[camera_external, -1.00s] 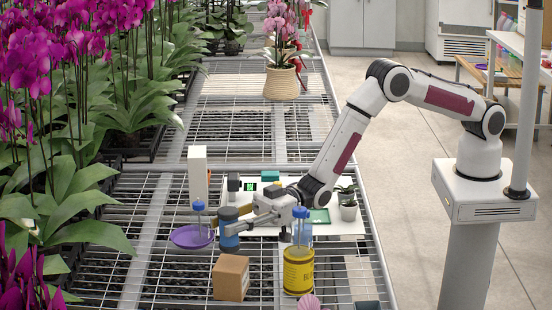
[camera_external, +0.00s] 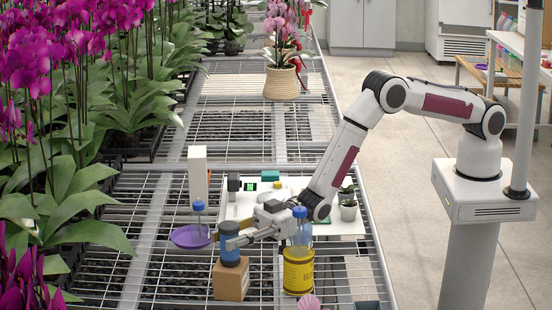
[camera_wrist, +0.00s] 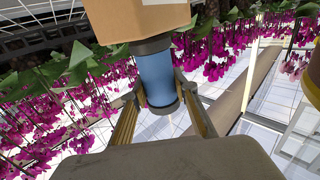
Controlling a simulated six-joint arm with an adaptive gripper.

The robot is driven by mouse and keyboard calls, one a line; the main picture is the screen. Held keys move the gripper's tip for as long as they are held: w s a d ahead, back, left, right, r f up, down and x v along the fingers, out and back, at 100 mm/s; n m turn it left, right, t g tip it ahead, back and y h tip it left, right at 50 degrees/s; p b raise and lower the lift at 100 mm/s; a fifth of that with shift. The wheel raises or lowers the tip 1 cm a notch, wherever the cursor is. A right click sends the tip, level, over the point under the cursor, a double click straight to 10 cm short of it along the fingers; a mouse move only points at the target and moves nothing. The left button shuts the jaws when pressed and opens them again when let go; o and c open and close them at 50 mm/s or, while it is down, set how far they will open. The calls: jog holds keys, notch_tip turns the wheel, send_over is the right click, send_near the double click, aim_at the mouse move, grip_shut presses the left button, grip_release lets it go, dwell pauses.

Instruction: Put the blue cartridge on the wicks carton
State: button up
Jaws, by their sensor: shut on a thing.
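The blue cartridge (camera_external: 229,243), a cylinder with dark ends, stands upright over the brown carton (camera_external: 231,283) in the external view. My gripper (camera_external: 236,238) is shut on the cartridge from the right side. In the wrist view, the cartridge (camera_wrist: 157,78) lies between the two fingers of my gripper (camera_wrist: 163,101), and its dark end meets or nearly meets the face of the carton (camera_wrist: 140,16). I cannot tell whether the cartridge's weight rests on the carton. No label on the carton is readable.
A yellow can (camera_external: 298,271) stands right of the carton, with a blue-topped bottle (camera_external: 301,230) behind it. A purple dish (camera_external: 191,237) with a blue-topped item lies to the left. A white box (camera_external: 197,172) stands behind. A pink shell (camera_external: 308,302) is at the front.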

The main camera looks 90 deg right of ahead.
jog(key=shift+f, duration=0.15)
jog(key=o, duration=1.1)
jog(key=shift+r, duration=0.2)
jog(key=v, duration=1.2)
dwell(0.5)
